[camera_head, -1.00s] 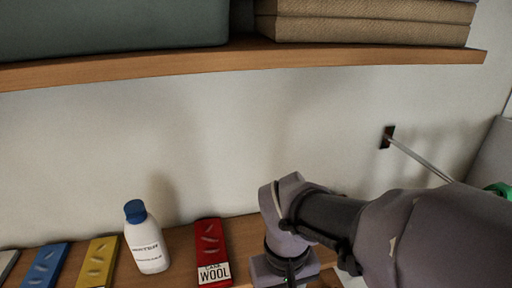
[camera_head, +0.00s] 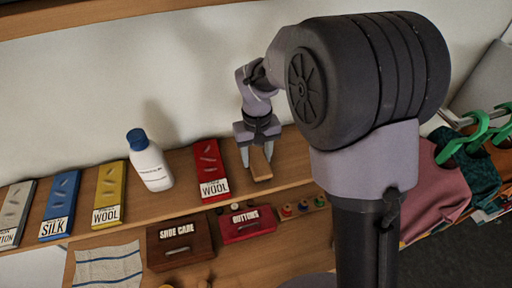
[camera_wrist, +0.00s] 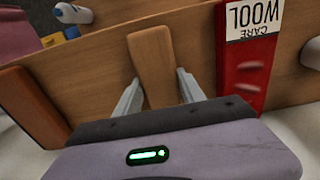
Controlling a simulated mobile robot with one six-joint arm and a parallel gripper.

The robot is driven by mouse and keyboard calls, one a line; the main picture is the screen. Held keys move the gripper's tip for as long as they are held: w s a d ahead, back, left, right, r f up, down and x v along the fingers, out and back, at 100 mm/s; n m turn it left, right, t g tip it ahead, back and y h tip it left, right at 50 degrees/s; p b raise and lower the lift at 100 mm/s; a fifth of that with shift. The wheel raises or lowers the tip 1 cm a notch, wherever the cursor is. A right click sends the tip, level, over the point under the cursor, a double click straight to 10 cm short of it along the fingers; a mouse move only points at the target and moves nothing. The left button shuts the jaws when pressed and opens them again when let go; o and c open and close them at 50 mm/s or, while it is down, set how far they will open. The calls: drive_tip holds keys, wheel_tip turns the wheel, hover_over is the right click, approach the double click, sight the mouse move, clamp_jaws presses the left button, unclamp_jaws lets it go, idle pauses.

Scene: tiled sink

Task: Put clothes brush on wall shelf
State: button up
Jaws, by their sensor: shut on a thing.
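The clothes brush (camera_head: 261,164), a brown wooden block, is between the fingers of my gripper (camera_head: 258,158), at the right part of the wooden wall shelf (camera_head: 291,168). In the wrist view the brush (camera_wrist: 153,58) shows its smooth wooden back, and my gripper (camera_wrist: 158,92) has one finger on each side of it. My gripper is shut on the brush. Its underside is hidden, so I cannot tell whether it touches the shelf. A red wool-care box (camera_head: 210,170) stands close to its left in the head view.
Left along the shelf are a white bottle (camera_head: 150,163), a yellow box (camera_head: 110,195), a blue box (camera_head: 60,207) and a grey box (camera_head: 14,215). Below are a shoe care box (camera_head: 180,246) and a buttons box (camera_head: 247,224). Green hangers (camera_head: 474,138) hang at right.

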sight(257, 156)
drive_tip(key=shift+f, duration=0.1)
drive_tip(key=shift+f, duration=0.15)
drive_tip(key=o, duration=1.5)
drive_tip(key=shift+r, duration=0.2)
wheel_tip(257, 156, up, 8)
drive_tip(key=shift+f, duration=0.15)
